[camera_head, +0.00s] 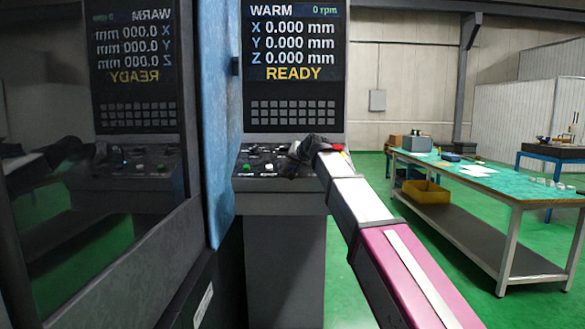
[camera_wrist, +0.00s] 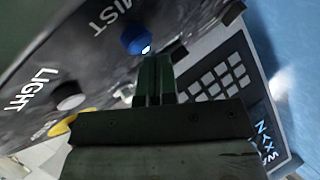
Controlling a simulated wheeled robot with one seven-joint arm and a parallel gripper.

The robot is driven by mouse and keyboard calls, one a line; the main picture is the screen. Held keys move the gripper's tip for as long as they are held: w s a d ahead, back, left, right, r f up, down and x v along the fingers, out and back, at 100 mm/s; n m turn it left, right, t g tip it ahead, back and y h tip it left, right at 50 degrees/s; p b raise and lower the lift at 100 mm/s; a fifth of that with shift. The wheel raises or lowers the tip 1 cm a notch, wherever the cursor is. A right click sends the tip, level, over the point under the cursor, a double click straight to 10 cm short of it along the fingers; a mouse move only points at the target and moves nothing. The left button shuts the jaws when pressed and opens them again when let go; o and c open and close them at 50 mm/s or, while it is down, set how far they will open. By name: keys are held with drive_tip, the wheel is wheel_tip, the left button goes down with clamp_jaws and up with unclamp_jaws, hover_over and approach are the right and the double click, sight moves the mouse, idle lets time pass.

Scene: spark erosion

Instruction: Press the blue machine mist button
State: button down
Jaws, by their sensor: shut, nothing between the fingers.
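The blue mist button (camera_wrist: 137,38) sits on the dark panel beside the printed word MIST in the wrist view. My gripper (camera_wrist: 150,58) is shut and empty, with its fingertips right at the lower edge of the button in the picture. I cannot tell whether they touch it. In the head view my gripper (camera_head: 294,156) is over the right part of the machine's control panel (camera_head: 283,182), and the arm and gripper hide that part, so the blue button does not show there.
A grey-white button (camera_wrist: 70,97) by the word LIGHT and a yellow button (camera_wrist: 62,124) are close by. The machine's screen (camera_head: 293,45) reads READY above a keypad. A blue machine edge (camera_head: 218,120) stands left. A green-topped workbench (camera_head: 490,177) is at right.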

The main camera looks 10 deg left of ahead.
drive_tip(key=shift+s+r, duration=0.15)
drive_tip(key=shift+r, duration=0.05)
wheel_tip(320, 180, up, 6)
drive_tip(key=s, duration=0.2)
drive_tip(key=shift+s+d+f, duration=0.2)
drive_tip(key=shift+d+f, duration=0.05)
drive_tip(key=shift+d, duration=0.05)
idle(0.4)
